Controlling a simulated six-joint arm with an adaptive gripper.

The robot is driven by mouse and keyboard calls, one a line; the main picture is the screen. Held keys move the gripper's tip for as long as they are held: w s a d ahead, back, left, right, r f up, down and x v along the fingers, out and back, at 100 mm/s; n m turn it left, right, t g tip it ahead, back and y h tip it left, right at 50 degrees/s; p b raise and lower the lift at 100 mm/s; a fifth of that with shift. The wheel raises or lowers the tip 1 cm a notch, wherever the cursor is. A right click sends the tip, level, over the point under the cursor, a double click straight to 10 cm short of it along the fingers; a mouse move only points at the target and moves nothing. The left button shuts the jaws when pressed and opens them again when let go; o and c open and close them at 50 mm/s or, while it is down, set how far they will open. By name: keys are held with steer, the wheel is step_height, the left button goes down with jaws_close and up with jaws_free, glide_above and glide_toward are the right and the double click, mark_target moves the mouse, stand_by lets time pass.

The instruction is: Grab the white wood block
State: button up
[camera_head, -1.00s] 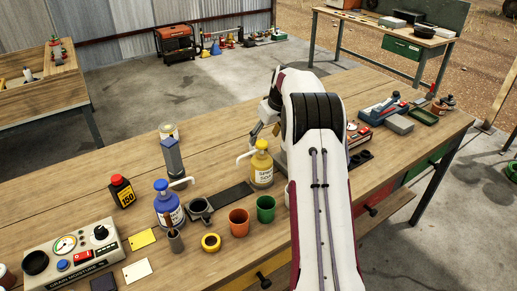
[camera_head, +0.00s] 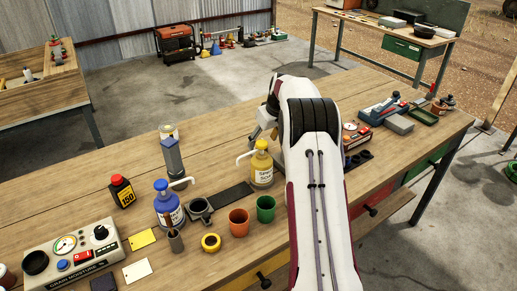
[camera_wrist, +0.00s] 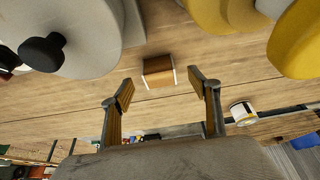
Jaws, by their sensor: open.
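A small wood block (camera_wrist: 158,72) lies on the workbench (camera_wrist: 70,95) in the wrist view. It shows a brown wood face and narrow white sides. My gripper (camera_wrist: 162,89) is open, with one finger on each side of the picture and nothing between the tips. The block appears just beyond the gap between the fingertips, apart from both. In the head view my gripper (camera_head: 261,124) shows partly beyond the arm, behind the yellow pump bottle. I cannot make out the block there; my arm likely covers that part of the bench.
A yellow pump bottle (camera_head: 262,168) stands close to my gripper. A blue pump bottle (camera_head: 167,205), an orange cup (camera_head: 239,222) and a green cup (camera_head: 266,209) stand to the left of my arm. A grey tool case (camera_head: 399,124) lies to the right.

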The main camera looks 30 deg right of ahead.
steer(key=shift+x, duration=2.55)
steer(key=shift+s+d, duration=0.1)
steer(key=shift+d, duration=0.05)
steer(key=c, duration=1.2)
